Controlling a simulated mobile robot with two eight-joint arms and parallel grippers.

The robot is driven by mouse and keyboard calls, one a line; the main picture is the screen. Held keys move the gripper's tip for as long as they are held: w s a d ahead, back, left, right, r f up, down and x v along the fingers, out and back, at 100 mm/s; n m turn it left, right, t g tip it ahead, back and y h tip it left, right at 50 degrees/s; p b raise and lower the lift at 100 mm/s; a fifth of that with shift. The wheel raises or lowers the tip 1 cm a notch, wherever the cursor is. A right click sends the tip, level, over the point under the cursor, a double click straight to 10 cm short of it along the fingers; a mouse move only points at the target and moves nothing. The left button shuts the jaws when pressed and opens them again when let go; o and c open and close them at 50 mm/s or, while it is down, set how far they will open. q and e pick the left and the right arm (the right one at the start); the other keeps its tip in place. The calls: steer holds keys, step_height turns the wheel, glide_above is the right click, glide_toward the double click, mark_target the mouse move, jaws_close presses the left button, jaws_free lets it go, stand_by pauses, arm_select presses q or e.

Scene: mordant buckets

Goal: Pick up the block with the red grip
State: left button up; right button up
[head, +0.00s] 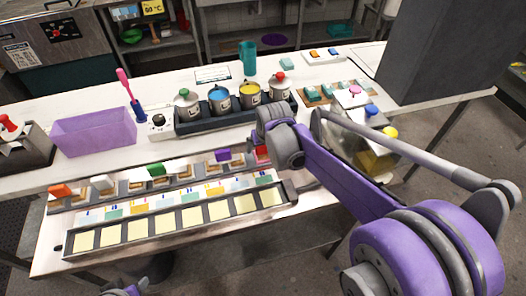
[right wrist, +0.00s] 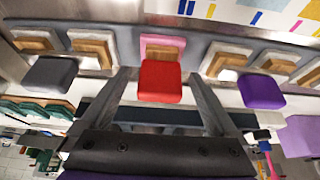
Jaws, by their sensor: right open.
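My right gripper (right wrist: 164,76) is open, with one finger on each side of the red grip and gaps showing on both sides. Its fingertips are hidden in the head view. Only a sliver of my left arm shows at the bottom edge there.
A block with a purple grip (right wrist: 262,92) and one with a dark grey grip (right wrist: 50,73) flank the red one. A purple bin (head: 95,132) is at the left. A tray of pale yellow squares (head: 165,222) lies in front.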

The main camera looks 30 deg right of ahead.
jaws_close()
stand_by(0.3)
steer(key=shift+r, duration=0.15)
step_height(320, 180, up, 11)
steer(key=shift+r+p, duration=0.1)
steer(key=shift+p, duration=0.65)
arm_select(q)
steer(key=shift+w+r, duration=0.3)
steer(key=shift+r, duration=0.3)
steer(key=shift+w+r, duration=0.3)
steer(key=shift+r, duration=0.3)
arm_select(e)
steer(key=shift+w+r, duration=0.1)
arm_select(q)
steer(key=shift+s, duration=0.15)
